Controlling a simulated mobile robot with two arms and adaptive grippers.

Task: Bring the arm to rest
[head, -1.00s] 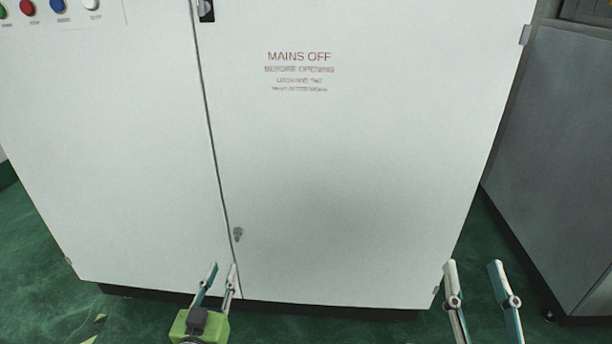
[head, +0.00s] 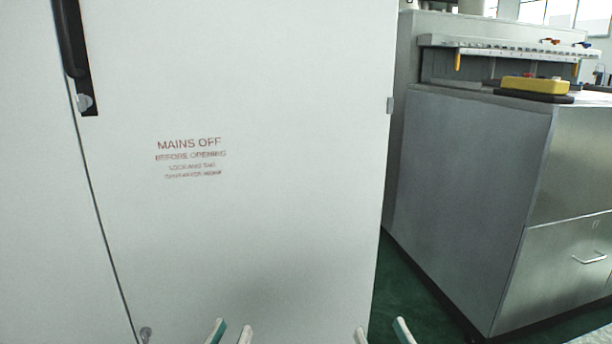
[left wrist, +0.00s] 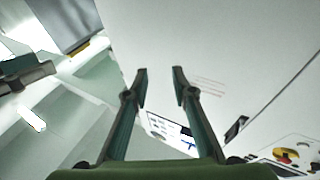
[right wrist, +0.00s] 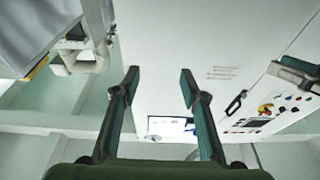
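My left gripper (head: 230,331) shows at the bottom of the head view, only its fingertips in frame, in front of the white cabinet (head: 270,240). In the left wrist view (left wrist: 160,80) its two fingers stand apart with nothing between them. My right gripper (head: 381,332) is at the bottom of the head view, right of the left one, near the cabinet's right edge. In the right wrist view (right wrist: 158,82) its fingers are also apart and empty. Both arms are hidden below the head view.
The cabinet has a black handle (head: 76,50) and red warning text (head: 190,158). To the right stands a grey metal bench (head: 470,180) with a yellow device (head: 535,85) on top. Green floor (head: 410,290) shows between them.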

